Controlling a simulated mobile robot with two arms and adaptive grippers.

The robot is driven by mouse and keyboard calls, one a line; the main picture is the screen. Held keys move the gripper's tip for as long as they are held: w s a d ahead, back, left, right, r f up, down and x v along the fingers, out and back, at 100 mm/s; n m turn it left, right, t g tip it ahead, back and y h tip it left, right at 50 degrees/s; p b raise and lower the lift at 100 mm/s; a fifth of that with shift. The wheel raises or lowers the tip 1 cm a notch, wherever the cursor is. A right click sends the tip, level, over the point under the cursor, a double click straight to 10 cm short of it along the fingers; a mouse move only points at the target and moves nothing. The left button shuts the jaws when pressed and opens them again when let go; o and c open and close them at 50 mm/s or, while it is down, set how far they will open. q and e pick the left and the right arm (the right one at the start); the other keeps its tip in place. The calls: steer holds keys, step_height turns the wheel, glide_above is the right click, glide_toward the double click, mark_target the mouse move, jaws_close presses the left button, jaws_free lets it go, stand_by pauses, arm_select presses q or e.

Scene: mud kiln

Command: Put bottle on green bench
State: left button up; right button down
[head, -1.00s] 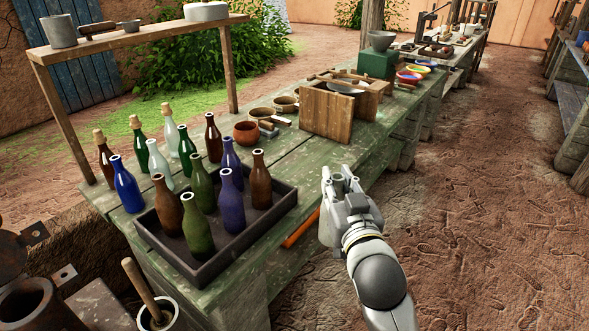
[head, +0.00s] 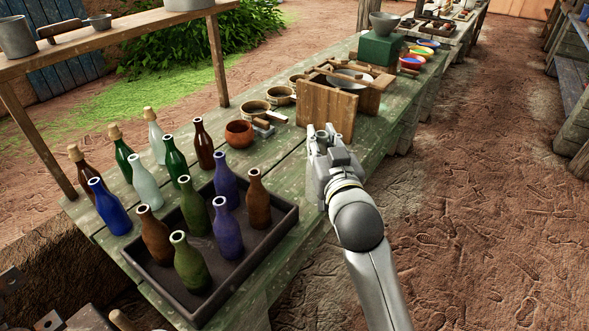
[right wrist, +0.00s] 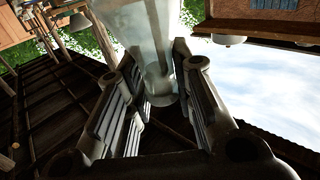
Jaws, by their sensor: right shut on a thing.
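My right gripper (head: 325,140) is over the right edge of the green bench (head: 289,182), in front of a wooden box. In the right wrist view (right wrist: 160,105) its fingers are shut on a pale, clear glass bottle (right wrist: 157,55). In the head view the gripper hides most or all of that bottle. Several brown, green and blue bottles stand upright in a dark tray (head: 190,312) on the bench. More bottles stand behind it, among them a blue one (head: 109,208) and a pale glass one (head: 147,182). My left gripper is not in view.
A wooden shelf (head: 110,43) rises at the back left. Bare bench top lies between the tray and the box.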

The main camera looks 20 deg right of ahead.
steer(key=w+a+f, duration=0.2)
steer(key=w+f, duration=0.9)
steer(key=f, duration=0.1)
steer(key=shift+w, duration=0.2)
steer(key=shift+a+f, duration=0.1)
steer(key=c, duration=1.2)
jaws_free()
steer(key=shift+c, duration=0.2)
steer(key=s+a+b, duration=0.1)
steer(key=s, duration=1.1)
steer(key=shift+a, duration=0.2)
